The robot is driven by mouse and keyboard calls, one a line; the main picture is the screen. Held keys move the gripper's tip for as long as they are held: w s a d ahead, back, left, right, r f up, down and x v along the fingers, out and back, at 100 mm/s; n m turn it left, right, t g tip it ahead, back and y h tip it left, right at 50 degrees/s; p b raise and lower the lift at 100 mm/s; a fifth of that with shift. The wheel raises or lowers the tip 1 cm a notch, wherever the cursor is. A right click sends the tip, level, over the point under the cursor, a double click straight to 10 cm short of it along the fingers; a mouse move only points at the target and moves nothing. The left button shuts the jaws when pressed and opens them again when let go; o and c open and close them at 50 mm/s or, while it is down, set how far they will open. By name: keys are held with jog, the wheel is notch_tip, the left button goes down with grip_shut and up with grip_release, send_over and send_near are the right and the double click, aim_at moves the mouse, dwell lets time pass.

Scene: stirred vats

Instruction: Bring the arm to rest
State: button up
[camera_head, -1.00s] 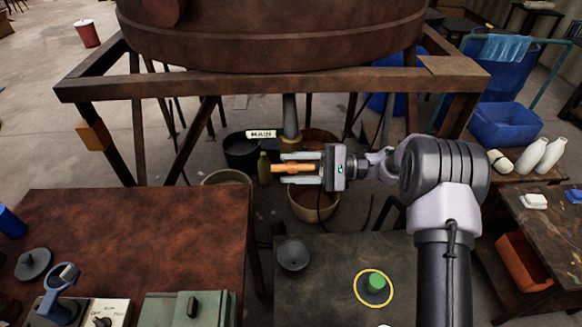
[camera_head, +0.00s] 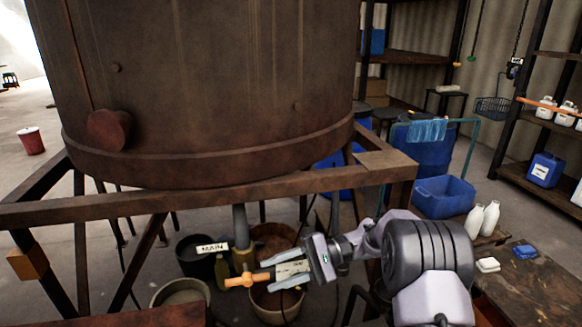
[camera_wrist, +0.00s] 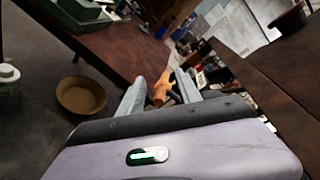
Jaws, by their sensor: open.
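My gripper (camera_head: 290,275) is in front of the pipe under the big vat, its two pale fingers apart and pointing left. An orange handle (camera_head: 245,281) lies at and just beyond the fingertips. In the wrist view the orange handle (camera_wrist: 162,88) shows between the two fingers (camera_wrist: 160,97). Whether the fingers touch it I cannot tell. A pale piece shows between the fingers in the head view. My arm reaches in from the lower right, bent at the elbow.
The rusty vat (camera_head: 210,80) stands on a brown frame (camera_head: 200,200) close above my gripper. A MAIN label (camera_head: 212,248) and buckets (camera_head: 180,292) are at the left. A blue crate (camera_head: 444,197), white bottles (camera_head: 484,219) and shelves are at the right.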

jog(key=s+d+r+t+h, duration=0.45)
jog(key=s+r+h, duration=0.4)
jog(key=s, duration=0.65)
jog(key=s+d+m+t+h, duration=0.1)
jog(key=s+d+t+h, duration=0.3)
jog(key=s+d, duration=0.5)
jog(key=shift+s+d+r+t+h, duration=0.4)
jog(key=shift+s+t, duration=0.45)
jog(key=shift+t, duration=0.3)
